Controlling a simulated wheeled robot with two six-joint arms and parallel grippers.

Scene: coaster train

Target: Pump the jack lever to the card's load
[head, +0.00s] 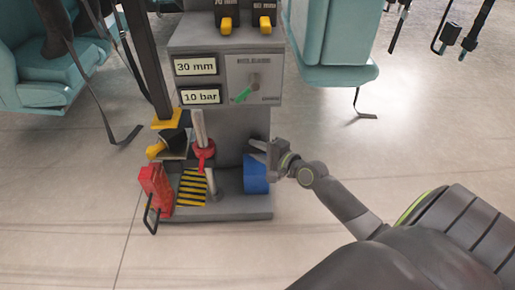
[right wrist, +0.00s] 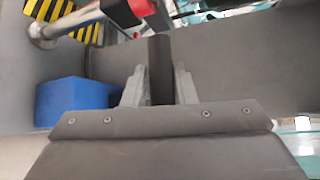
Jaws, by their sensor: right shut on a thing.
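My right gripper (head: 262,148) is at the right side of the grey stand, just above the blue block (head: 256,178). In the right wrist view its fingers (right wrist: 160,88) are shut on a dark upright bar, which looks like the jack lever (right wrist: 160,60); the lever's far end is hard to make out. The jack's steel post (head: 199,128) with a red collar (head: 204,153) stands left of the gripper. Two white cards on the stand read "30 mm" (head: 195,66) and "10 bar" (head: 199,97). My left gripper is not in view.
A release panel (head: 267,72) with a green pointer (head: 242,95) is right of the cards. A red box (head: 155,186) with a black handle stands at the stand's left foot, beside a yellow-black striped plate (head: 192,187). Teal seats (head: 335,45) flank the stand. The floor in front is clear.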

